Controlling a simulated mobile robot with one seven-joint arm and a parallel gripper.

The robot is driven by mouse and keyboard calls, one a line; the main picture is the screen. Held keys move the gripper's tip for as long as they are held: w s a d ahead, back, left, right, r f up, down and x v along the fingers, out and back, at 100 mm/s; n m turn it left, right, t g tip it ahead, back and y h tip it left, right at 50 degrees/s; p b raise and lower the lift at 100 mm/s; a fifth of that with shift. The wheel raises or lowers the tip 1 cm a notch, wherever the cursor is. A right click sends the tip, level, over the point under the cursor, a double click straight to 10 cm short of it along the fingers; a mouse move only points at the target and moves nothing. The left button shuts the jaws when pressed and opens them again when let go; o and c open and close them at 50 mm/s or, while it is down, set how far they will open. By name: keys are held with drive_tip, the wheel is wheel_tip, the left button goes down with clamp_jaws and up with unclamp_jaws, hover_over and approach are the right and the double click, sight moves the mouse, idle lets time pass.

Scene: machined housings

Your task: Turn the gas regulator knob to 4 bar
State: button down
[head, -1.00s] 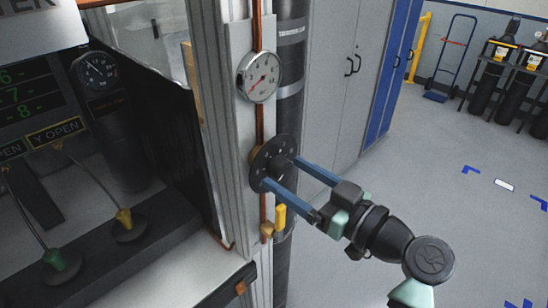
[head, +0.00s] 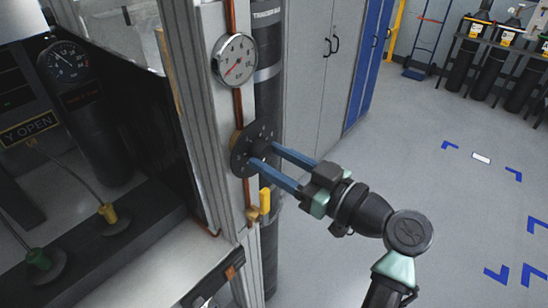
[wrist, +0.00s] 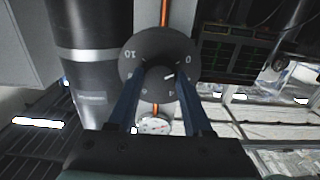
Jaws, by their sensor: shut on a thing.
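The regulator knob (head: 260,149) is a dark hub in front of a round black dial plate (head: 240,161) on the grey post. My gripper (head: 265,158) is shut on the knob, with one blue finger on each side of it. The dial plate (wrist: 150,42) there shows 10 at left and 0 at right; other numbers are small or hidden. A white round gauge (head: 234,60) with a red needle sits above the knob; its exact reading is unclear.
A yellow valve handle (head: 265,200) hangs on the copper pipe just below the knob. A dark cylinder (head: 268,100) stands behind the post. A machine enclosure with a black gauge (head: 63,62) is at left. Grey cabinets (head: 312,80) stand behind; open floor is at right.

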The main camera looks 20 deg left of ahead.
drive_tip(key=shift+m, duration=0.3)
drive_tip(key=m+b, duration=0.1)
drive_tip(key=m, duration=0.2)
drive_tip(key=shift+m, duration=0.3)
drive_tip(key=m, duration=0.2)
drive_tip(key=m+p, duration=0.1)
drive_tip(key=m, duration=0.1)
drive_tip(key=shift+r+m, duration=0.2)
drive_tip(key=shift+m, duration=0.1)
drive_tip(key=m+p, duration=0.2)
drive_tip(key=m, duration=0.3)
drive_tip(key=shift+s+r+p, duration=0.1)
drive_tip(key=shift+p, duration=0.25)
drive_tip(key=m+p, duration=0.2)
drive_tip(key=m, duration=0.2)
drive_tip(key=shift+m+p, duration=0.3)
drive_tip(key=shift+c, duration=1.6)
unclamp_jaws()
drive_tip(key=shift+a, duration=0.1)
drive_tip(key=shift+f, duration=0.2)
